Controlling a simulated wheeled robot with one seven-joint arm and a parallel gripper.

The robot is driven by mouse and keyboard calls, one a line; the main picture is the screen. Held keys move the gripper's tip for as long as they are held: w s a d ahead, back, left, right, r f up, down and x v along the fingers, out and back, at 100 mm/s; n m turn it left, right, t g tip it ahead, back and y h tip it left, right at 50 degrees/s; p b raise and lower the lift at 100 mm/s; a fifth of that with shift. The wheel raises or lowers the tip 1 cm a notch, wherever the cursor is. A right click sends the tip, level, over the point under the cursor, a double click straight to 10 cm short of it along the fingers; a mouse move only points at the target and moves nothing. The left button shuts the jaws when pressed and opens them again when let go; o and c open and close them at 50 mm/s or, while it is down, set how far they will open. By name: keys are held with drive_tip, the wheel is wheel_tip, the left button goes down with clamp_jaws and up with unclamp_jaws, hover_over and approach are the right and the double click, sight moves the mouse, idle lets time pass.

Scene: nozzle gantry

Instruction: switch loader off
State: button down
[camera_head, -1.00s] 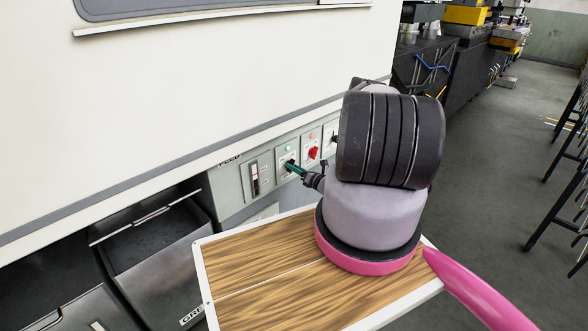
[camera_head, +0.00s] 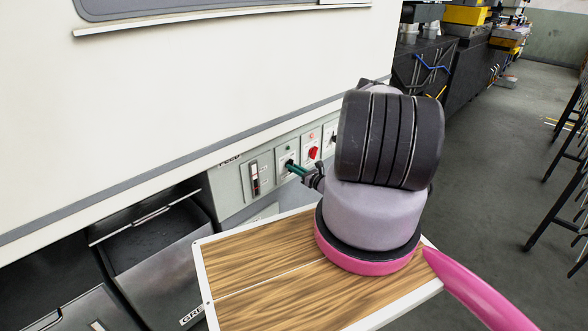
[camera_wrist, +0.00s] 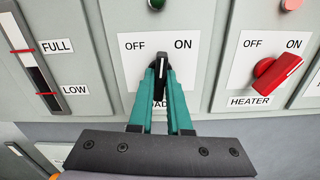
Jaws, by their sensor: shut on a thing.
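My gripper (camera_wrist: 160,72) has teal fingers closed on the black loader knob (camera_wrist: 161,64) in the wrist view. The knob stands near upright, leaning slightly left, between the OFF and ON words on its white label plate (camera_wrist: 130,61). The fingers cover most of the lower label; only part of the word shows. A dark green lamp (camera_wrist: 156,3) is above the knob and looks unlit. In the head view my gripper (camera_head: 290,166) reaches the control panel (camera_head: 232,190) from the right; the knob is mostly hidden by the fingers there.
A red heater knob (camera_wrist: 276,75) sits just right of my gripper, turned toward ON, with a red lamp above. A FULL/LOW level gauge (camera_wrist: 36,66) is to the left.

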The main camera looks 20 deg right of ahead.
drive_tip(key=shift+n, duration=3.6)
drive_tip(key=c, duration=0.9)
unclamp_jaws()
drive_tip(key=shift+o, duration=0.2)
drive_tip(key=shift+s, duration=0.1)
drive_tip(key=v, duration=1)
drive_tip(key=shift+s, duration=0.25)
